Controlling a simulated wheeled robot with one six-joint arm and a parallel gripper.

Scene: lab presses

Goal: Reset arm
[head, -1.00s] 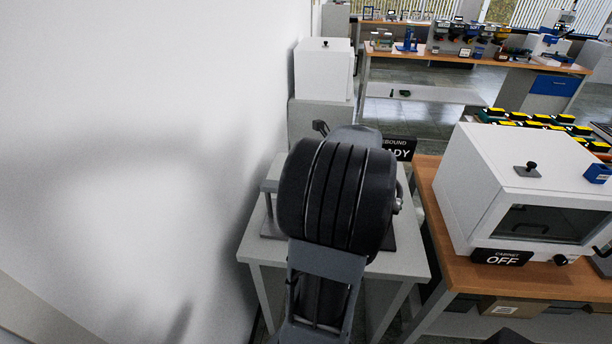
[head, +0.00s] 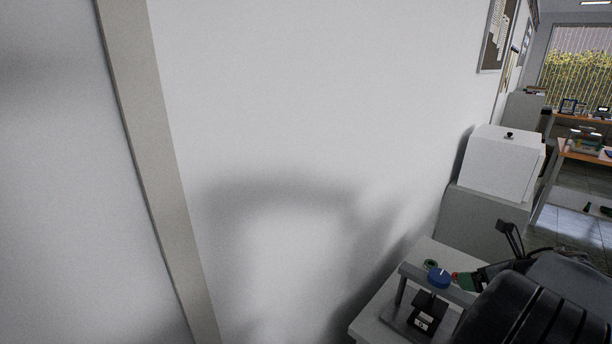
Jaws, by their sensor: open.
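My dark arm (head: 535,310) fills the lower right corner of the head view, with a ribbed black link nearest the camera and a grey rounded link behind it. A thin black part (head: 508,236) sticks up beside the grey link. A grey bench device (head: 437,289) with a blue round knob (head: 438,278) stands on a light table left of the arm.
A white wall (head: 300,120) with a beige vertical strip (head: 160,170) fills the left and middle. A white cabinet (head: 500,165) on a grey stand (head: 480,215) is beyond the arm. Wooden benches (head: 590,152) and a window are at the far right.

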